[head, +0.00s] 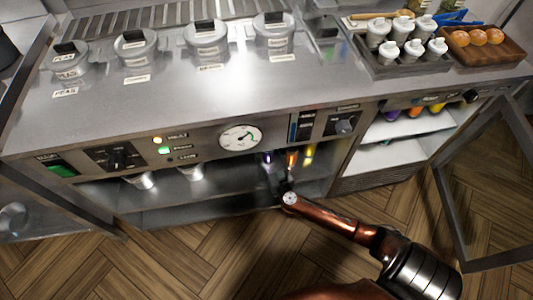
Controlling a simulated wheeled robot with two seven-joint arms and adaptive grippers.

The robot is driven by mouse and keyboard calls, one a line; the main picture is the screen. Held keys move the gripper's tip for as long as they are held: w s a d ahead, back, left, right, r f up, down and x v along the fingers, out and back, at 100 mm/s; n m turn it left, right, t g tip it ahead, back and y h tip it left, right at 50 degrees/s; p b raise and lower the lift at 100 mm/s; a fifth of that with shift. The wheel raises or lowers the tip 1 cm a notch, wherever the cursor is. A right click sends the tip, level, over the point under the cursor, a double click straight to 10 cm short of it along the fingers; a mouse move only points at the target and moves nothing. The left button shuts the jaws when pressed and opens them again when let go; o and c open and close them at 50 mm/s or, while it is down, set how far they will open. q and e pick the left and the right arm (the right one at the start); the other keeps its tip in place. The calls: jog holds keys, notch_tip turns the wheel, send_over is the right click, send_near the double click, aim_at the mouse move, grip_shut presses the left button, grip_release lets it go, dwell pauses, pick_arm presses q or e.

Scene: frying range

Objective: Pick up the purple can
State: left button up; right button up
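A small purple item (268,158), probably the can, shows under the control panel in the open lower compartment, beside an orange item (292,158) and a yellow item (309,152). Another purple item (391,114) sits in the right compartment, so I cannot tell for sure which is the purple can. My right arm comes in from the lower right. My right gripper (284,187) is dark and small at the compartment's opening, just below and right of the nearer purple item. Its fingers are too dark to read, and contact is unclear. My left gripper is not in view.
Two metal cups (191,172) stand in the compartment's left part. The control panel (205,145) overhangs the opening. An open door (58,200) is at left, another door frame (500,185) at right. Canisters (207,40), white bottles (413,52) and a wooden tray (512,49) stand above.

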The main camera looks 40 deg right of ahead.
jog(key=shift+c, duration=0.3)
jog(key=c, duration=1.4)
